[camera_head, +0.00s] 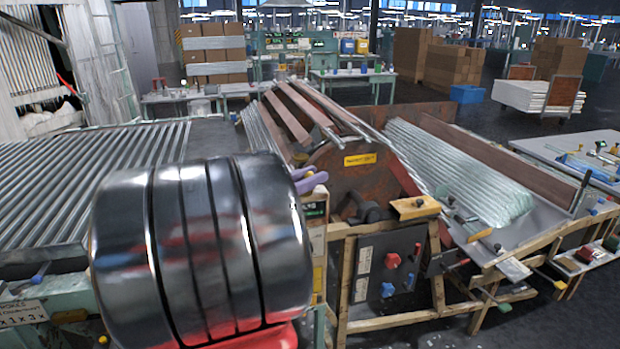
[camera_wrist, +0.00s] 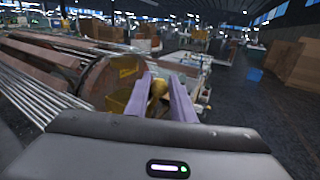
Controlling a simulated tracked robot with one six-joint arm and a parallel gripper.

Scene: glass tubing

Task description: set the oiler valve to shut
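My gripper (camera_wrist: 160,80) shows two lilac fingers standing apart with a gap between them. A brass-coloured rounded part (camera_wrist: 157,90) shows in that gap; I cannot tell its distance, and nothing looks gripped. In the head view the lilac fingers (camera_head: 309,178) stick out past my shiny dark arm, left of the machine. A dark panel (camera_head: 370,305) on the machine's wooden frame carries a red knob (camera_head: 392,261), a blue knob (camera_head: 388,290) and a smaller blue handle (camera_head: 411,280). No readable label shows which one is the oiler valve, and its setting cannot be told.
A yellow-topped block (camera_head: 416,207) juts out above the panel. Glass tubes (camera_head: 460,175) lie on the sloping rack at right. A roller bed (camera_head: 60,185) is at left. Dark open floor (camera_wrist: 235,110) lies to the right in the wrist view.

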